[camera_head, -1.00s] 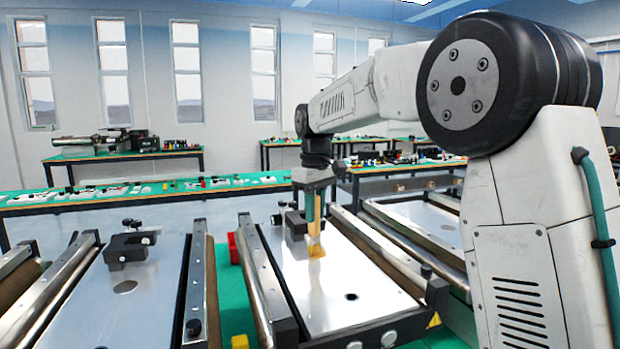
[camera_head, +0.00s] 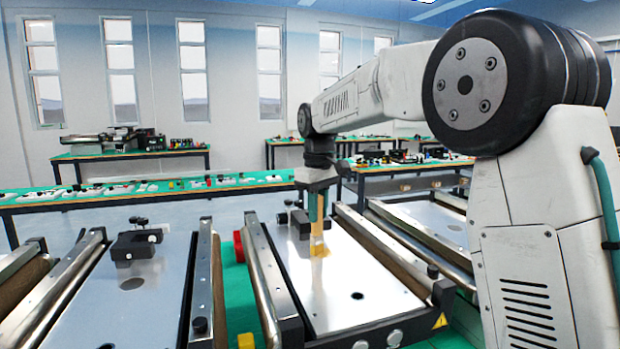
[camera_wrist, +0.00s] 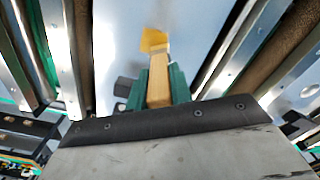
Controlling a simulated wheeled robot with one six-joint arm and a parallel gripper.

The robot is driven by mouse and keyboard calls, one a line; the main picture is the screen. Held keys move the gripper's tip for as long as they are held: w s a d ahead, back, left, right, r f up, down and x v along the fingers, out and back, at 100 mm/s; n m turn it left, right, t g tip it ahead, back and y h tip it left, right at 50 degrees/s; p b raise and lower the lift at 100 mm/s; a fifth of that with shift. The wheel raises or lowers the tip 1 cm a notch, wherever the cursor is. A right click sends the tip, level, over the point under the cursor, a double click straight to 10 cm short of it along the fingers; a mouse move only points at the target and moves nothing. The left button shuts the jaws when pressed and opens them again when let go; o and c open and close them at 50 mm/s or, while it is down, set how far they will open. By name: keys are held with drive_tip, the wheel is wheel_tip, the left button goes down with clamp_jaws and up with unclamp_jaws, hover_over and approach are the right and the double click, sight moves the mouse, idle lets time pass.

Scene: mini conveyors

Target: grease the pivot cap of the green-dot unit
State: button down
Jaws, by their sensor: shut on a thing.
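My gripper (camera_head: 317,203) is shut on a tan, wooden-looking tool (camera_head: 317,230) with an orange-yellow tip, held pointing down above the middle conveyor's plate (camera_head: 340,270). In the wrist view the tool (camera_wrist: 158,80) sits between the green fingers and its tip (camera_wrist: 153,40) shows against the bright plate. I cannot tell whether the tip touches the plate. A black block (camera_head: 299,222) stands on this plate, partly behind my gripper. A similar black block with knobs (camera_head: 134,245) stands on the left conveyor's plate (camera_head: 165,290). No green dot and no clear pivot cap can be made out.
Metal rails and rollers edge the conveyors. A red block (camera_head: 239,246) and a yellow block (camera_head: 246,341) lie between the left and middle units. Another conveyor (camera_head: 435,222) is at the right, partly behind my arm. Tables with small parts (camera_head: 150,193) stand behind.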

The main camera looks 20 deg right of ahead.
drive_tip(key=shift+a, duration=0.8)
drive_tip(key=shift+a+r, duration=0.1)
drive_tip(key=shift+r, duration=0.2)
wheel_tip(320, 180, up, 8)
drive_tip(key=shift+f, duration=0.2)
idle(0.3)
